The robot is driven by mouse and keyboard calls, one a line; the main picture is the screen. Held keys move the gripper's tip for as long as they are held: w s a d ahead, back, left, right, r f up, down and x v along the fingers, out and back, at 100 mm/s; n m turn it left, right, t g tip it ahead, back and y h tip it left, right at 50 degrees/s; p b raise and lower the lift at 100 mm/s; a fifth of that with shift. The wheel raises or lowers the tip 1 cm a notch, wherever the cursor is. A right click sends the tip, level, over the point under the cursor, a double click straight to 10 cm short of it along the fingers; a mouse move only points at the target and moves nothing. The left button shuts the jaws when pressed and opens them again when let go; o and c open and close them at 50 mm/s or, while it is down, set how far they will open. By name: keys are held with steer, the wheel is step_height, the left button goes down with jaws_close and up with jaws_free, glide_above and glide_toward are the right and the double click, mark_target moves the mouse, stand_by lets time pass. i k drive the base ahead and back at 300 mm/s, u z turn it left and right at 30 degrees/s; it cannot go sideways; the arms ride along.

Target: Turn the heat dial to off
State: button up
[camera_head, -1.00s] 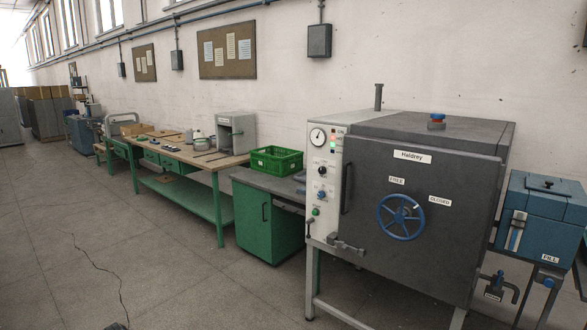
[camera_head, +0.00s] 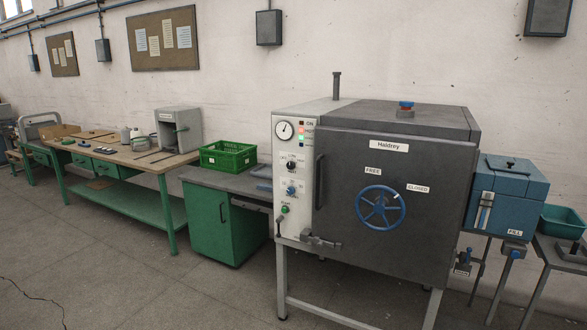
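The Haldrey machine (camera_head: 345,210) stands right of the middle, a dark grey box with a light control panel (camera_head: 285,155) on its left front. On the panel are a round gauge (camera_head: 284,130), lit lamps (camera_head: 301,133), a black knob (camera_head: 292,165) with small markings around it, a blue knob (camera_head: 291,190) and a green button (camera_head: 285,209). The black knob seems to be the heat dial; its label and pointer are too small to read surely. My gripper is not in view.
A blue handwheel (camera_head: 380,208) and a latch (camera_head: 320,240) stick out from the machine's front. A green cabinet (camera_head: 225,222) with a green crate (camera_head: 228,155) stands left of it. A blue tank (camera_head: 508,197) stands right. Floor in front at left is clear.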

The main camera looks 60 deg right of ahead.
mark_target(291, 165)
steer(key=z, duration=2.5)
steer(key=i, duration=1)
steer(key=u, duration=2.4)
steer(key=i, duration=1.05)
